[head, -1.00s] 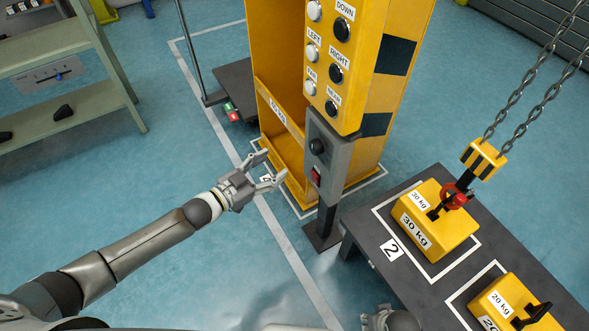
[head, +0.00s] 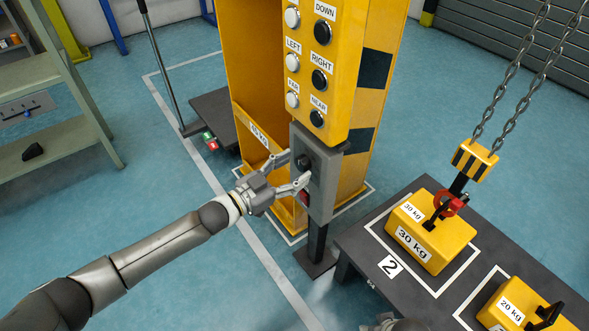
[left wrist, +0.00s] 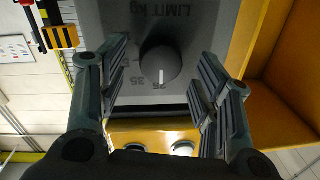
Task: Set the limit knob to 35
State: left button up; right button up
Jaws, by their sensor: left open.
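The limit knob (head: 304,162) is a dark round knob on the grey control box (head: 322,190) below the push buttons. In the left wrist view the knob (left wrist: 160,62) shows from the front, upside down, with "LIMIT kg" above it. My right gripper (head: 382,323) barely shows at the bottom edge.
A red switch (head: 304,198) sits below the knob, close to the lower finger. The yellow column (head: 345,60) with several buttons rises above. A 30 kg weight (head: 430,235) on the hook and a 20 kg weight (head: 515,300) stand on the dark table at right.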

pick_arm(q)
jog(key=shift+w+d, duration=0.4)
jog(key=shift+d, duration=0.05)
pick_arm(e)
jog(key=shift+r, duration=0.35)
pick_arm(q)
jog(key=c, duration=1)
